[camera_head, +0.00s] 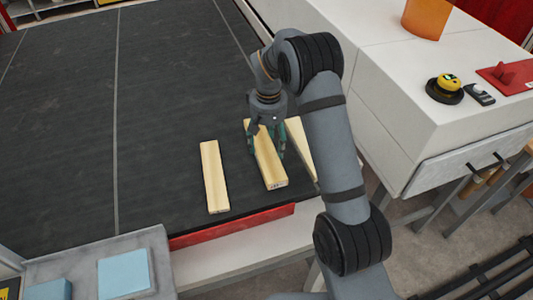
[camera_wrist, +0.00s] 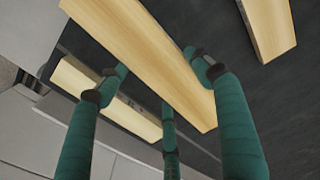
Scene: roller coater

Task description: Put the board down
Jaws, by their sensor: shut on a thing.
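A pale wooden board (camera_head: 267,168) is held in my gripper (camera_head: 266,150) over the dark belt, between two other boards. In the wrist view the held board (camera_wrist: 150,60) runs diagonally between the green fingers (camera_wrist: 160,85), which are shut on it from both sides. It looks nearer to the wrist camera than the other boards; whether its underside touches the belt I cannot tell. My gripper hides part of its upper end in the head view.
One board (camera_head: 214,177) lies on the belt (camera_head: 70,120) to the left, another (camera_head: 300,150) close on the right, partly behind my arm. A red strip (camera_head: 232,227) edges the belt in front. The belt's left side is clear. A white cabinet (camera_head: 400,100) stands right.

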